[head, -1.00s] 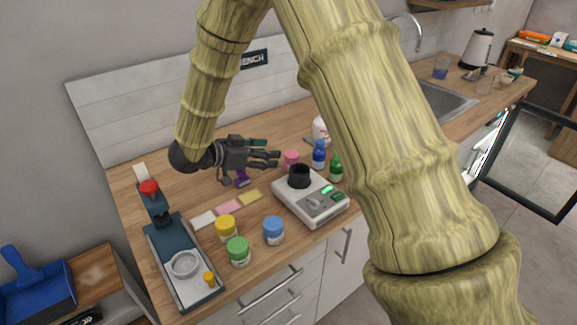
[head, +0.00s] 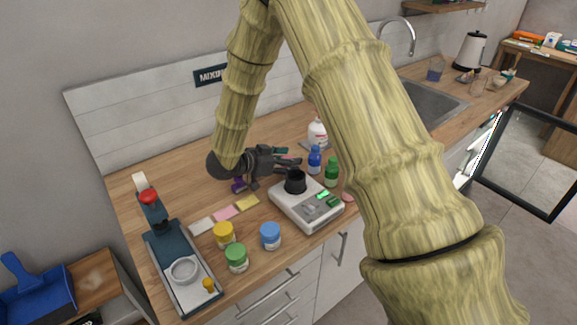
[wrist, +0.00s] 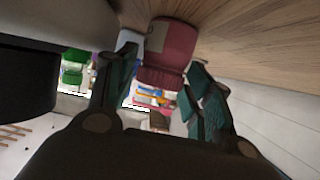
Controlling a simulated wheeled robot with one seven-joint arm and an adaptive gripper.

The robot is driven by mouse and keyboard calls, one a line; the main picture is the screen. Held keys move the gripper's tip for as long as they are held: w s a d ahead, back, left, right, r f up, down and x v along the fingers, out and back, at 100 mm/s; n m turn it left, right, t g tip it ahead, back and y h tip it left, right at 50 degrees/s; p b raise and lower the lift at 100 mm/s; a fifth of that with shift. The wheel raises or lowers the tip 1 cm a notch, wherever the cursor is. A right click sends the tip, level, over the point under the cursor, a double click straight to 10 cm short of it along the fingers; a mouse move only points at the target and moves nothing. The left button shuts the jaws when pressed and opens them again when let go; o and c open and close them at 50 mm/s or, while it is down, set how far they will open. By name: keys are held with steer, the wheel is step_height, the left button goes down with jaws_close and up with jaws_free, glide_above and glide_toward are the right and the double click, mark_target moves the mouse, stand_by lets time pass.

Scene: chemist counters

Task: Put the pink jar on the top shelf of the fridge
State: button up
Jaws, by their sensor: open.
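The pink jar (wrist: 168,48) is in the wrist view, between my gripper's two spread fingers and near their tips. A pale label shows on its side. I cannot tell whether a finger touches it. In the head view my gripper (head: 289,160) hides the jar, just behind the scale's black cup. My gripper is open and low over the counter; its fingers also show in the wrist view (wrist: 162,65). The fridge (head: 489,145) is under the counter at the right, with a lit edge and its black-framed door (head: 484,185) open. Its shelves are not visible.
A white scale (head: 308,209) stands in front of my gripper. Blue (head: 314,159) and green (head: 331,171) bottles and a white bottle (head: 317,132) are close on the right. Yellow (head: 224,235), green (head: 236,258) and blue (head: 270,236) jars stand near the front edge.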

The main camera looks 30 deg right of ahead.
steer(key=shift+d+f, duration=0.15)
steer(key=shift+d, duration=0.15)
steer(key=c, duration=0.9)
